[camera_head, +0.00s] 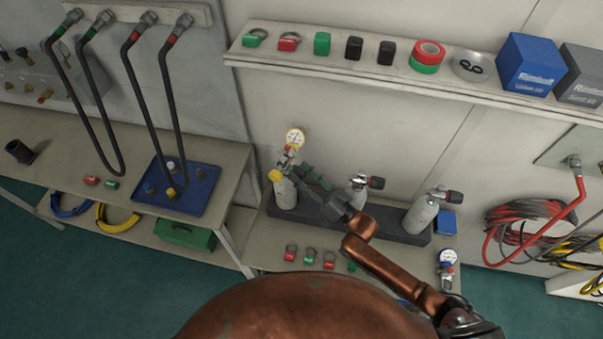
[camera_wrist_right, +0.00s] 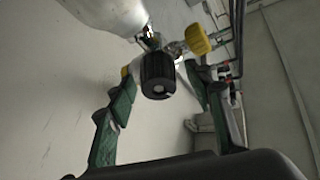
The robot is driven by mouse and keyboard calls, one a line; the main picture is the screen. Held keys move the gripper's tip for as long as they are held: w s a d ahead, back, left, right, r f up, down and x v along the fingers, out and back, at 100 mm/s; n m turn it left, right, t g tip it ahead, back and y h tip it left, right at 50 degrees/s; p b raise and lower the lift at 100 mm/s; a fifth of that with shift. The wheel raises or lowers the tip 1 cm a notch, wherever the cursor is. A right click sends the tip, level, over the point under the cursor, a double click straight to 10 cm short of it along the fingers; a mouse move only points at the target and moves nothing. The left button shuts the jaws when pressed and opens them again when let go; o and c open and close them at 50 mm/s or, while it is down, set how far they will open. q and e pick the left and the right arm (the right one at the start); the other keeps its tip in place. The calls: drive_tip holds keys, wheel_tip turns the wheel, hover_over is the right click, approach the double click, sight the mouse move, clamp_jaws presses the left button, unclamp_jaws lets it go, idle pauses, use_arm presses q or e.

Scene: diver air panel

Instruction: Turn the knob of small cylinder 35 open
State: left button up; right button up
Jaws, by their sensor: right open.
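Three small pale cylinders stand in a dark rack (camera_head: 390,222): a left one (camera_head: 285,194), a middle one (camera_head: 357,194) and a right one (camera_head: 421,215). I cannot read a number on any. The left cylinder carries a round gauge (camera_head: 295,138) and a yellow part (camera_head: 275,176). My right gripper (camera_head: 312,176) is at the left cylinder's valve, its green fingers open. In the wrist view a black ribbed knob (camera_wrist_right: 158,76) lies between the open fingers, below a pale cylinder (camera_wrist_right: 108,14); contact is unclear. A yellow part (camera_wrist_right: 197,40) is behind. My left gripper is out of view.
A shelf (camera_head: 400,79) with tape and boxes runs above. Red and green tags (camera_head: 291,252) lie in front of the rack, and another gauge (camera_head: 448,257) is at the right. A blue tray (camera_head: 205,205) is on the left bench. Coiled hoses (camera_head: 520,222) hang at right.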

drive_tip(key=v, duration=1.1)
drive_tip(key=shift+s+d, duration=0.25)
drive_tip(key=shift+d, duration=0.05)
drive_tip(key=shift+f, duration=0.15)
